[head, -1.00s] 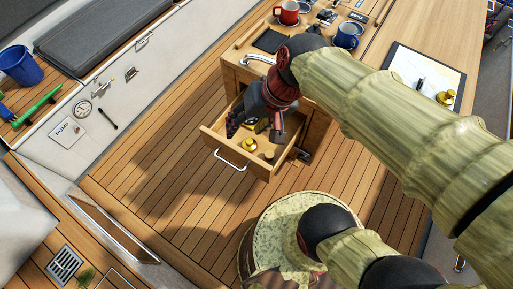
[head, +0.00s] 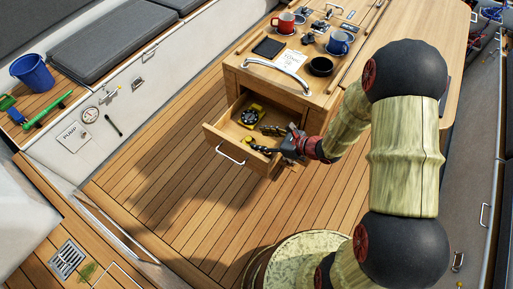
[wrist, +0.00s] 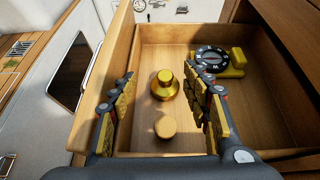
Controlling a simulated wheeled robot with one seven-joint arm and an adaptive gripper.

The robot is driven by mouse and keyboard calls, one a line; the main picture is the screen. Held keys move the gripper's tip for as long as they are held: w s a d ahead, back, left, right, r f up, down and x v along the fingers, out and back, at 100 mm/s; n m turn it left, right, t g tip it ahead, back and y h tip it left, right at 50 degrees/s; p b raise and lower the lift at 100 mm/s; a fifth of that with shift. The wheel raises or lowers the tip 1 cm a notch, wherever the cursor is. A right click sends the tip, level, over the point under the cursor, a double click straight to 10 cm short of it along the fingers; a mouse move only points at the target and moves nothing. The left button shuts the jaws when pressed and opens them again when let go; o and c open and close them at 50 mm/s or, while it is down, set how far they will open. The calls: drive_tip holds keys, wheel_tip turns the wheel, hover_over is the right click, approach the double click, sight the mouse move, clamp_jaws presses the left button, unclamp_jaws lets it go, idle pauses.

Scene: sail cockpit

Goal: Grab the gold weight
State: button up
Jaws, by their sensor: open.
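The gold weight (wrist: 165,86), a round brass piece with a knob, stands on the floor of the open drawer (wrist: 150,40) in the wrist view. A small gold part of it (head: 247,138) shows in the head view. My gripper (wrist: 160,77) is open, with one finger left and one right of the weight's line. The weight appears between the fingertips, and I cannot tell whether either finger touches it. In the head view my gripper (head: 257,140) reaches into the drawer from the right.
A cork-like cylinder (wrist: 166,127) stands nearer, between the fingers. A yellow compass (wrist: 215,60) lies beyond the right finger. Drawer walls surround these things. The cabinet top (head: 262,79) above holds mugs (head: 339,43) and a black bowl (head: 321,66).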

sight(250, 140)
drive_tip(key=f, duration=0.1)
drive_tip(key=f+b, duration=0.1)
drive_tip(key=f, duration=0.1)
drive_tip(key=shift+d, duration=0.25)
drive_tip(key=shift+w+b+x, duration=0.15)
drive_tip(key=shift+b+x, duration=0.7)
drive_tip(key=shift+x, duration=1.1)
drive_tip(key=shift+w+b+x, duration=0.15)
drive_tip(key=shift+b+x, duration=0.65)
drive_tip(key=shift+x, duration=1.2)
drive_tip(key=shift+d+r, duration=0.1)
drive_tip(key=shift+r, duration=0.15)
drive_tip(key=shift+c, duration=1.2)
drive_tip(key=c, duration=0.8)
drive_tip(key=shift+s+f, duration=0.1)
drive_tip(key=shift+s, duration=0.05)
clamp_jaws()
